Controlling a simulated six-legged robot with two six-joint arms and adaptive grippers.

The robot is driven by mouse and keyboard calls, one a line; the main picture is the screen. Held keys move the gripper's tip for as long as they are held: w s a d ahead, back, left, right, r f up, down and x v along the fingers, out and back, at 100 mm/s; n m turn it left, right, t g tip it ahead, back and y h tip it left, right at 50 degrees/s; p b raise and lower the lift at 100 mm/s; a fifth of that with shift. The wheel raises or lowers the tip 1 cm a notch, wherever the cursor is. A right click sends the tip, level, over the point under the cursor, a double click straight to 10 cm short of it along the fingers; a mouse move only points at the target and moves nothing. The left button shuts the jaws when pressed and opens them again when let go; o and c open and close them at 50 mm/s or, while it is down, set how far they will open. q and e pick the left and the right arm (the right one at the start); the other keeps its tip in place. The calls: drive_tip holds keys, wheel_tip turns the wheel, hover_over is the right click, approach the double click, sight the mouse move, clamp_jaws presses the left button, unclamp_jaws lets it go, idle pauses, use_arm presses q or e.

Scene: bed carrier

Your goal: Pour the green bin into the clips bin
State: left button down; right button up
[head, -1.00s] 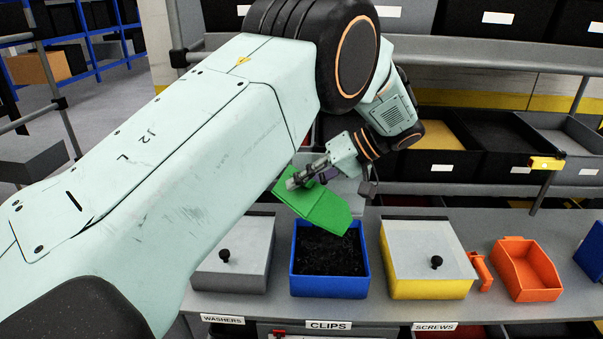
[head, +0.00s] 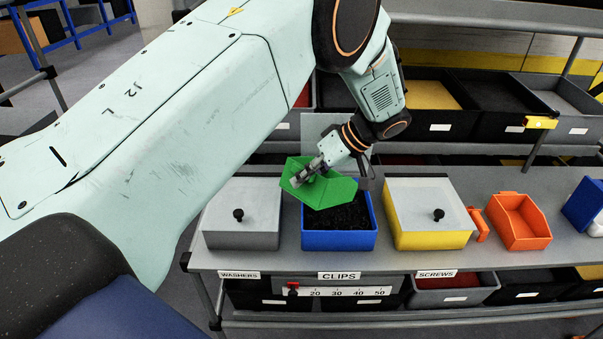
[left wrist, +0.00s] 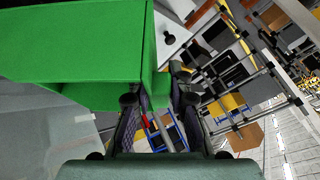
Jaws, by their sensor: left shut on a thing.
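The green bin (head: 333,191) is held tilted above the back part of the blue clips bin (head: 340,241). My left gripper (head: 304,178) is shut on the green bin. The clips bin stands on the shelf behind the CLIPS label (head: 339,276), with dark loose pieces visible inside. In the left wrist view the green bin (left wrist: 70,50) fills the upper left, and my left gripper's fingers (left wrist: 160,108) are at its edge. The inside of the green bin cannot be made out, nor any falling pieces. My right gripper is not in view.
A grey lidded washers bin (head: 240,215) stands left of the clips bin. A yellow lidded screws bin (head: 430,212) stands right of it, then an orange bin (head: 520,221) and a blue bin (head: 585,205). Black bins (head: 430,112) line the rack behind.

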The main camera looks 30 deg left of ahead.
sight(298, 194)
use_arm(q)
drive_tip(key=shift+a+f+t+b, duration=0.2)
drive_tip(key=shift+f+t+b, duration=0.25)
drive_tip(key=shift+f, duration=0.2)
drive_tip(key=shift+s+a+f+n+t+h, duration=0.1)
drive_tip(key=shift+f+n+t+h, duration=0.15)
drive_tip(key=shift+f+n+h, duration=0.05)
drive_tip(key=shift+s+a+f+t+b, duration=0.1)
drive_tip(key=shift+s+f+t+b, duration=0.15)
drive_tip(key=shift+b, duration=0.4)
drive_tip(key=shift+s+t+b, duration=0.35)
drive_tip(key=shift+s+b, duration=0.1)
drive_tip(key=shift+b, duration=0.3)
drive_tip(key=shift+f+n+t+b, duration=0.3)
drive_tip(key=shift+b, duration=0.35)
drive_tip(key=shift+w+f+t+b, duration=0.1)
drive_tip(key=shift+f+t+b, duration=0.25)
drive_tip(key=shift+b, duration=0.35)
drive_tip(key=shift+s+h+b, duration=0.25)
drive_tip(key=shift+h+b, duration=0.05)
drive_tip(key=shift+b, duration=0.25)
drive_tip(key=shift+s+t, duration=0.2)
drive_tip(key=shift+t, duration=0.15)
